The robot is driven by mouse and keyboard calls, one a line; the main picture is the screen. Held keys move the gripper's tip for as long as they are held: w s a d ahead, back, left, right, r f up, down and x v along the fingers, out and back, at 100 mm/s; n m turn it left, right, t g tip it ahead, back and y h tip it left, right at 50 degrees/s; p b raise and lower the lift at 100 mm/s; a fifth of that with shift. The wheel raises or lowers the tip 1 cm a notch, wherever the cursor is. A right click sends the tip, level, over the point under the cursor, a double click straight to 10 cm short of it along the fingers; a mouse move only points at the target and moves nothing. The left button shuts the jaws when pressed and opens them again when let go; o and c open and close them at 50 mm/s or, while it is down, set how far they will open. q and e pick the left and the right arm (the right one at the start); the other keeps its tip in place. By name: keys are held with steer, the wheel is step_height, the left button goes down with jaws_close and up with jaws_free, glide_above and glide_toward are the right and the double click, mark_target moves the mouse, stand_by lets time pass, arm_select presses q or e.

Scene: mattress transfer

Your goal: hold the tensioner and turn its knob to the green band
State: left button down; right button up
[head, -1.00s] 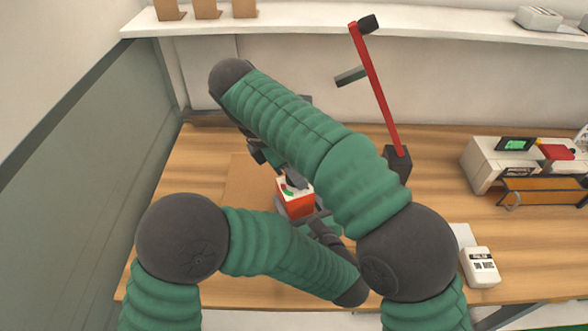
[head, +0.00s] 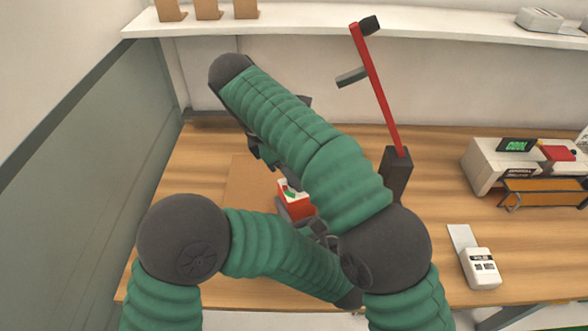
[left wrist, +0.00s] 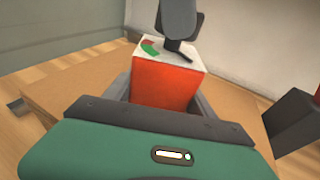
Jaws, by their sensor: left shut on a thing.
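The tensioner is a red-orange box (head: 298,207) with a white top, on a brown board on the bench. It also shows in the left wrist view (left wrist: 165,80), upright. My left gripper (left wrist: 163,92) is shut on its sides. A green band (left wrist: 151,50) and a red patch (left wrist: 148,42) lie on the top's left part. My right gripper (left wrist: 178,45) is over the top from behind, its dark fingers at or just above the knob's place. The knob is hidden by those fingers, so I cannot tell whether they grip it.
A dark-based red lever (head: 378,90) stands behind my right arm. A shelf (head: 320,20) runs along the back wall. A grey-green panel (head: 80,180) bounds the left.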

steer(key=shift+o, duration=1.3)
steer(key=shift+s, duration=0.1)
